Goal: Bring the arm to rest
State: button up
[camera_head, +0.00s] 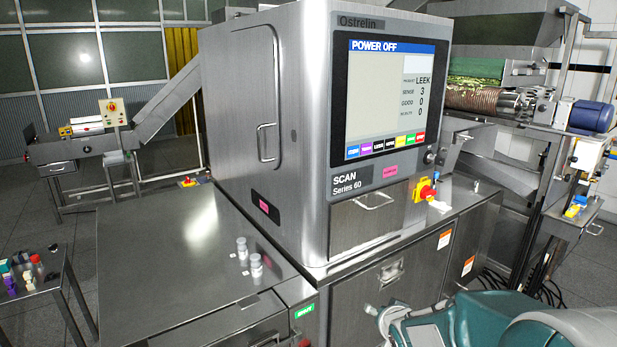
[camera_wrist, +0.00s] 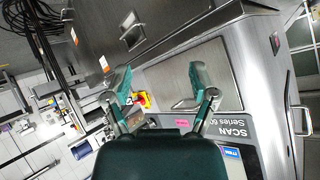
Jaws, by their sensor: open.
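My gripper (camera_wrist: 160,82) is open and empty in the wrist view, its two teal fingers spread apart with the front of the steel scanner behind them. In the head view, part of my teal arm fills the lower right corner, in front of the scanner's base cabinet. The scanner (camera_head: 265,120) stands upright, and its screen (camera_head: 390,105) reads "POWER OFF". A red knob on a yellow plate (camera_head: 425,190) sits on its front right; it also shows between the fingers in the wrist view (camera_wrist: 144,100), apparently apart from them.
A steel table (camera_head: 160,255) left of the scanner holds small clear-grey containers (camera_head: 256,264). A small side table (camera_head: 38,284) with colored items stands at the far left. Conveyor machinery (camera_head: 500,100) stands behind at right. Cables (camera_head: 545,292) lie on the floor beyond the cabinet.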

jog(key=s+r+n+g, duration=0.1)
jog(key=s+r, duration=0.2)
jog(key=s, duration=0.6)
jog(key=s+r+n+g, duration=0.1)
jog(key=s+r, duration=0.3)
jog(key=s, duration=0.5)
jog(key=s+r+n+g, duration=0.2)
jog(key=s+r+g, duration=0.1)
jog(key=s, duration=0.6)
jog(key=shift+s+a+r+h, duration=0.25)
jog(key=shift+s+a+h, duration=0.05)
jog(key=shift+a, duration=0.1)
dwell(0.6)
